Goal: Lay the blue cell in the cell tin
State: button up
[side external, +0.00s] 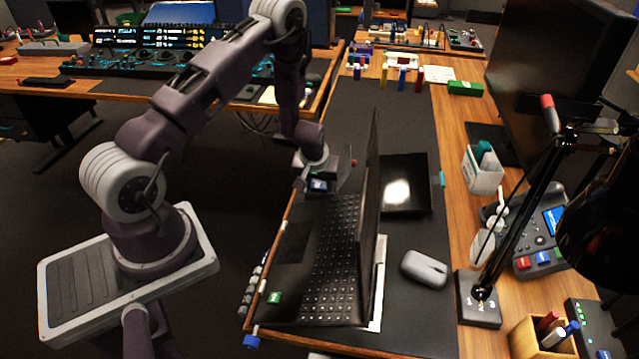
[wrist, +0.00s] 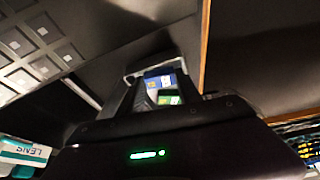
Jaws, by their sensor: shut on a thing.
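My gripper (side external: 318,187) is low beside the far end of the open laptop, near the left edge of the desk. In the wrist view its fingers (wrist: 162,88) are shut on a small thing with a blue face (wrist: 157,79). A green patch shows beside the blue. I cannot tell if this thing is the blue cell, as the fingers hide most of it. A blue upright cylinder (side external: 401,79) stands at the back of the desk. A shallow black tray (side external: 421,207) lies right of the laptop screen; I cannot tell if it is the cell tin.
The open laptop (side external: 310,260) stands beside my gripper, its screen (side external: 368,200) upright between it and the black tray. A grey mouse (side external: 424,269), a lamp (side external: 480,295) and a white holder (side external: 483,170) are to the right. The dark mat behind the tray is clear.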

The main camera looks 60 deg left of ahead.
jog(key=shift+f, duration=0.1)
jog(key=o, duration=1.1)
jog(key=shift+c, duration=0.2)
jog(key=s+d+r+m+t+h, duration=0.15)
jog(key=d+r, duration=0.35)
jog(key=r, duration=0.5)
jog(key=s+d+r+m, duration=0.1)
jog(key=s+d+r, duration=0.25)
jog(key=r, duration=0.55)
jog(key=s+d+r+m+h, duration=0.1)
jog(key=s+d+r, duration=0.1)
jog(key=d+r, duration=0.6)
jog(key=s+d+r+m, duration=0.2)
jog(key=s+r, duration=0.3)
jog(key=s, duration=0.4)
jog(key=s+d+r+m, duration=0.2)
jog(key=s+r, duration=0.3)
jog(key=s, duration=0.5)
jog(key=shift+s+r+m+t+h, duration=0.25)
jog(key=shift+r+m+t+h, duration=0.15)
jog(key=shift+m, duration=0.35)
